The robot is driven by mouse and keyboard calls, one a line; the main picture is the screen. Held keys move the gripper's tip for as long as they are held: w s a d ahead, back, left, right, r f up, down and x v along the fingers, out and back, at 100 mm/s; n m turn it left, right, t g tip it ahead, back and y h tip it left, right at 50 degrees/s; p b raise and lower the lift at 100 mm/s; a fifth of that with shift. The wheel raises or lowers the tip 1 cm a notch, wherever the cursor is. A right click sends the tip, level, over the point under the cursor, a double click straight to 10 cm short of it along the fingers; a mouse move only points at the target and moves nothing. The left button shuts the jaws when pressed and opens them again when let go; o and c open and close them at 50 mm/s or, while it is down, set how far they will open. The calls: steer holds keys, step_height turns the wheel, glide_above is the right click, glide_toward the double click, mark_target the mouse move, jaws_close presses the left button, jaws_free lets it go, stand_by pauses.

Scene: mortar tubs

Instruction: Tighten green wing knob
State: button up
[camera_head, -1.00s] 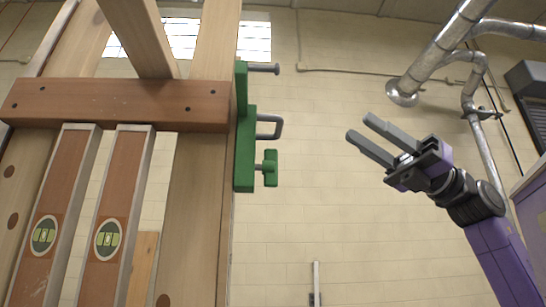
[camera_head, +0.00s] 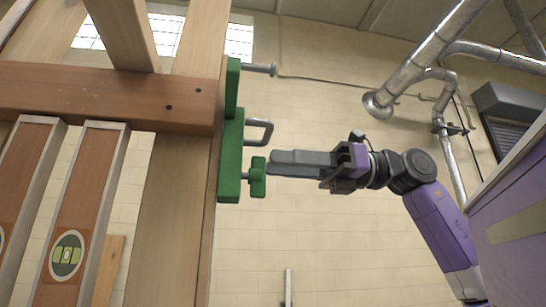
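The green wing knob (camera_head: 258,177) sticks out to the right from the lower part of a green bracket (camera_head: 231,155) fixed to the wooden post. It joins the bracket by a short stem, and its wing stands roughly upright. My gripper (camera_head: 270,163) points left with its fingertips just right of the knob, close to its edge. The two grey fingers overlap in this view, so their gap is hidden. I cannot tell whether they touch the knob.
Above the knob, a grey handle (camera_head: 261,131) and a bolt (camera_head: 261,70) also stick out from the bracket. The wooden post (camera_head: 176,210) and spirit levels (camera_head: 82,210) fill the left. Open space lies below my gripper before the block wall (camera_head: 330,240).

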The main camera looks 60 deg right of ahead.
steer(key=shift+x, duration=1)
steer(key=shift+c, duration=0.2)
jaws_close()
